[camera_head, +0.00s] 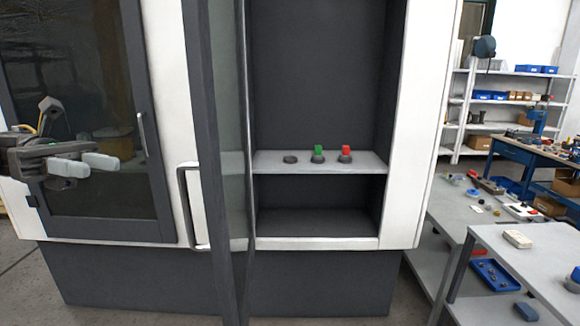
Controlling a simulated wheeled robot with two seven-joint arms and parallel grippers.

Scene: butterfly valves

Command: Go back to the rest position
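My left gripper (92,165) comes in from the left, in front of the dark window of the grey-and-white cabinet. Its two pale fingers point right and stand apart, with nothing seen between them. Inside the open bay of the cabinet, a grey shelf (335,165) holds three small parts in a row. They are a dark low round part (290,159), a part with a green top (318,154) and a part with a red top (345,154). The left gripper is well to the left of them. My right gripper is not in view.
A glass door (228,120) with a dark frame stands open at the bay's left side. A handle (190,207) is beside it. On the right are grey tables (540,262) with small parts, a blue tray (495,275), a blue workbench (535,155) and white shelving (510,73).

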